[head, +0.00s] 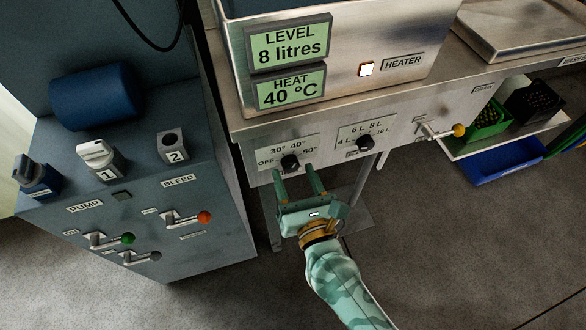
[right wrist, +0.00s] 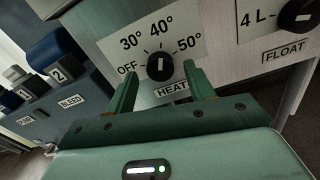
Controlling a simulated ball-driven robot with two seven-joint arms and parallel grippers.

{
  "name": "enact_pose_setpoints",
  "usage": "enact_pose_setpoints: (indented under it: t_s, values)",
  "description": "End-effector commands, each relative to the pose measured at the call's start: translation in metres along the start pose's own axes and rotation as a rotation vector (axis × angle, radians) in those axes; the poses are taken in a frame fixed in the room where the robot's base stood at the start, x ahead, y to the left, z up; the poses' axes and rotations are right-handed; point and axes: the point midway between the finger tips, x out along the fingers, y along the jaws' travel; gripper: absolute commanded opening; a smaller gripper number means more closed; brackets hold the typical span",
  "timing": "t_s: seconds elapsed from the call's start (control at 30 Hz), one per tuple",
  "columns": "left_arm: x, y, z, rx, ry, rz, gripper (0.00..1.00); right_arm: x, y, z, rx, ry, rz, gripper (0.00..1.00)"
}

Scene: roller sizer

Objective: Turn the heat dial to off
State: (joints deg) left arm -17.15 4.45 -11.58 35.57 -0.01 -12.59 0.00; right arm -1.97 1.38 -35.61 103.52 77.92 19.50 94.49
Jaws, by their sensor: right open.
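The heat dial (head: 290,162) is a round black knob on the steel front panel, ringed by the labels OFF, 30°, 40° and 50°. In the right wrist view the dial (right wrist: 160,66) has a white mark pointing up, towards 40°. The heat display (head: 291,91) reads 40 °C. My right gripper (head: 294,172) is open and empty just in front of the dial. In the right wrist view its fingertips (right wrist: 160,72) frame the dial from left and right with gaps; I see no contact. My left gripper is out of view.
The float dial (head: 365,143) sits to the right on the same panel. Further right a lever with a yellow knob (head: 459,130) sticks out. A blue-grey cabinet (head: 215,240) with switches and levers stands at the left. The floor in front is clear.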

Motion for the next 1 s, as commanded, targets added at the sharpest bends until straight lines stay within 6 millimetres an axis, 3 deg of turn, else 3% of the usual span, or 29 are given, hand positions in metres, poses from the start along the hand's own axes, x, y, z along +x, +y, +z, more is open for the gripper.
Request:
enact_pose_setpoints:
  t_s: [0.2,0.47,0.6,0.63,1.0]
  values:
    - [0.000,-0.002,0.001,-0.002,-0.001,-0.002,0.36,0.017,0.000,0.000,0.000,0.000,0.000,0.53]
    - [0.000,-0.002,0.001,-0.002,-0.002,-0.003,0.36,0.018,0.000,-0.001,0.000,0.001,0.000,0.53]
    - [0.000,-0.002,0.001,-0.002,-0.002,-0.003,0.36,0.018,0.000,-0.001,-0.001,0.001,0.000,0.14]
    - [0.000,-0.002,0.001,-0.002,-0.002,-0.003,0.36,0.018,0.000,-0.001,-0.001,0.001,0.000,0.09]
    - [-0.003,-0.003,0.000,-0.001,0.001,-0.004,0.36,0.018,0.000,0.000,-0.043,0.001,-0.001,0.09]
